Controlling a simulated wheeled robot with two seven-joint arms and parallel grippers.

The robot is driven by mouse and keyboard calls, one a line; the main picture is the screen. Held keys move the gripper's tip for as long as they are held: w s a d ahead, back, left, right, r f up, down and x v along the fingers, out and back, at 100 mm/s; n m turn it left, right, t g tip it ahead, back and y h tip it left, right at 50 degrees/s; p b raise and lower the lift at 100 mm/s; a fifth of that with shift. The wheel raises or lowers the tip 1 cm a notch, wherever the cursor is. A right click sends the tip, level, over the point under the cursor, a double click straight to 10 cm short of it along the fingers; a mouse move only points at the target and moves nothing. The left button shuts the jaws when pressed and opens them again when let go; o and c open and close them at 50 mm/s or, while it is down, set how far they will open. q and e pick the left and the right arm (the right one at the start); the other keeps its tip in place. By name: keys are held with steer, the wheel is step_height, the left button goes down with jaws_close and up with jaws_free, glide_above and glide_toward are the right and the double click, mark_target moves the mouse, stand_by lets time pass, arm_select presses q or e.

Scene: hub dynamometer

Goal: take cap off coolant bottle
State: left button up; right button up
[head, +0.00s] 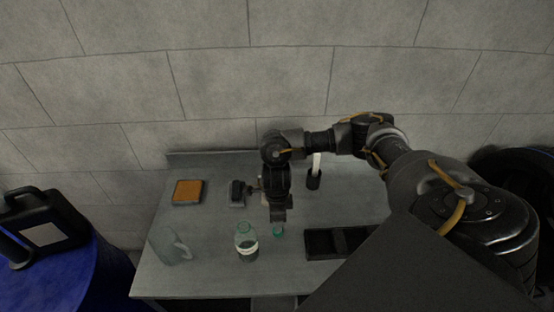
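The coolant bottle (247,246), clear greenish with a pale label, stands upright near the front of the grey table. A small teal cap (278,233) shows just right of the bottle, apart from it. My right gripper (278,218) points down directly above the cap, with its tips at or very near it. From this angle I cannot tell whether the fingers are closed on the cap or whether the cap rests on the table. My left gripper is not in view.
A black divided tray (336,242) lies right of the bottle. An orange-topped pad (187,191), a small dark device (237,193) and a dark holder with a white stick (314,177) stand farther back. A black jug (42,221) sits on a blue drum (70,275) at left.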

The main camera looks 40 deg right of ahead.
step_height(320, 180, up, 6)
stand_by(0.4)
steer(key=shift+a, duration=0.1)
